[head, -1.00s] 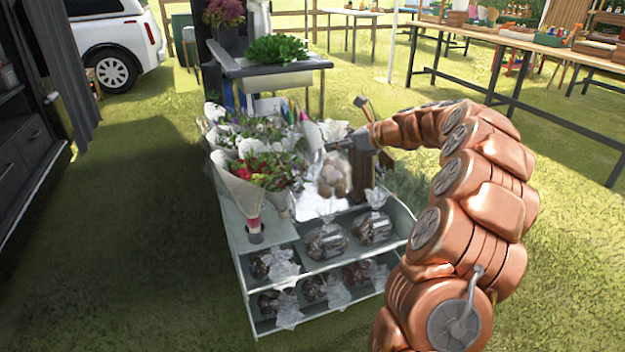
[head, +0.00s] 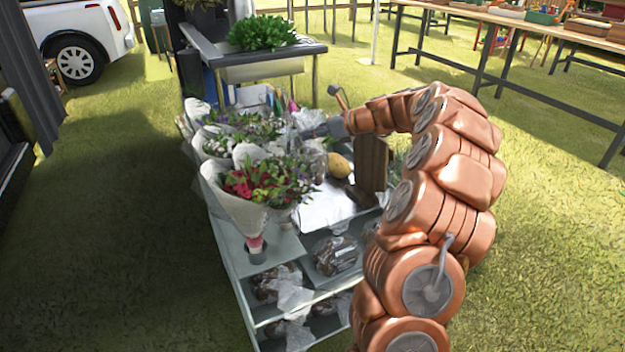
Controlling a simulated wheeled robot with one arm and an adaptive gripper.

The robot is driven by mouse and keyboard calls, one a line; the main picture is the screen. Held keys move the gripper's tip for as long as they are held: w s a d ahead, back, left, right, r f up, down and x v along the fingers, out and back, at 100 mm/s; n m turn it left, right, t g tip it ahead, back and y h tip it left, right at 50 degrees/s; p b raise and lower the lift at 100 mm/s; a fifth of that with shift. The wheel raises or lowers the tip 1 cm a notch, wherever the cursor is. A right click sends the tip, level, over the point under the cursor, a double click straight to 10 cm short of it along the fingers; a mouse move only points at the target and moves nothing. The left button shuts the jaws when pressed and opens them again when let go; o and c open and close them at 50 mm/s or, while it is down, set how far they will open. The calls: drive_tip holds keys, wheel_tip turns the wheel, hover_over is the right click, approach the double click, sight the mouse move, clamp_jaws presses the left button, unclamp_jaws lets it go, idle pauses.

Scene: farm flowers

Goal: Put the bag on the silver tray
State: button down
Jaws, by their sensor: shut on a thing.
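My gripper (head: 322,130), small and dark at the end of my copper arm, is over the back of the flower stand and shut on a clear bag (head: 314,160). The bag hangs below the gripper, partly hidden by the red bouquet, and its contents are hard to make out. The silver tray (head: 322,208) lies on the stand's top, in front of and below the bag. I cannot tell whether the bag touches anything.
Wrapped bouquets (head: 262,185) crowd the left of the stand. A yellow-brown rounded thing (head: 340,166) and an upright brown wooden block (head: 372,163) stand behind the tray. Other clear bags (head: 335,256) fill the lower shelves. Open grass lies left and right.

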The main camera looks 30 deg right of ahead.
wheel_tip(320, 180, down, 14)
drive_tip(key=b, duration=0.5)
drive_tip(key=shift+r, duration=0.1)
drive_tip(key=c, duration=1)
unclamp_jaws()
drive_tip(key=shift+o, duration=0.2)
drive_tip(key=shift+s+d+r, duration=0.1)
drive_tip(key=shift+s, duration=0.05)
drive_tip(key=p+v, duration=0.3)
drive_tip(key=v, duration=0.8)
drive_tip(key=shift+s+p, duration=0.3)
drive_tip(key=shift+p, duration=0.05)
